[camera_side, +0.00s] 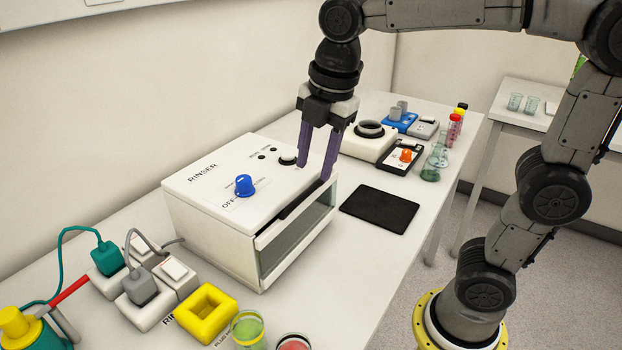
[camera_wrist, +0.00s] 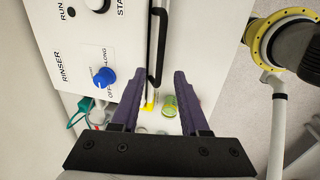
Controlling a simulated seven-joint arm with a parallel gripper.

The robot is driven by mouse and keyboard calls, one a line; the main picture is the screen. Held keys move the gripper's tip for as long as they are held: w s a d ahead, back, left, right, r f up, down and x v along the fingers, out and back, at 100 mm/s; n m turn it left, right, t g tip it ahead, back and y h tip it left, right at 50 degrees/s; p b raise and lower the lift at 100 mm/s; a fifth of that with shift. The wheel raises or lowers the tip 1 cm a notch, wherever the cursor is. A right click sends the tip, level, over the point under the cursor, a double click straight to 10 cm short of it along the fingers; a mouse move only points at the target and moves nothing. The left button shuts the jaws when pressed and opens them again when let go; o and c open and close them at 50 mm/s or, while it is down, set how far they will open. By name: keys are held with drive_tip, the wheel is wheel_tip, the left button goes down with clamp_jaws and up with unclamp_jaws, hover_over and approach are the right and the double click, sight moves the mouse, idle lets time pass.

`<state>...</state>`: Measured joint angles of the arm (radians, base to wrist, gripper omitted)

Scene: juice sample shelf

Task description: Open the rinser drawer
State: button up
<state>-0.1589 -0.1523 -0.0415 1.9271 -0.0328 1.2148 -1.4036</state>
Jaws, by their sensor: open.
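The white rinser (camera_side: 225,195) stands on the bench with a blue knob (camera_side: 244,186) on its top panel. Its front has a glass-like pane (camera_side: 285,245) in a white frame, and a dark handle bar (camera_wrist: 158,45) runs along that side in the wrist view. How far the drawer sits in or out is hard to tell. My gripper (camera_side: 315,173) points down at the rear end of the rinser's front edge, its purple fingers apart and nothing held. In the wrist view my gripper (camera_wrist: 170,78) has its left fingertip beside the handle's end; contact is unclear.
A black mat (camera_side: 379,209) lies right of the rinser, with clear bench around it. Plugs and sockets (camera_side: 150,295), a yellow block (camera_side: 206,312) and cups (camera_side: 248,328) crowd the near end. Devices (camera_side: 370,140) and a flask (camera_side: 431,170) stand farther back.

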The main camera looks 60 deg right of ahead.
sight(308, 190)
drive_tip(key=shift+w+f, duration=0.25)
drive_tip(key=shift+f, duration=0.9)
drive_tip(key=shift+w+f, duration=0.2)
drive_tip(key=shift+f, duration=0.9)
clamp_jaws()
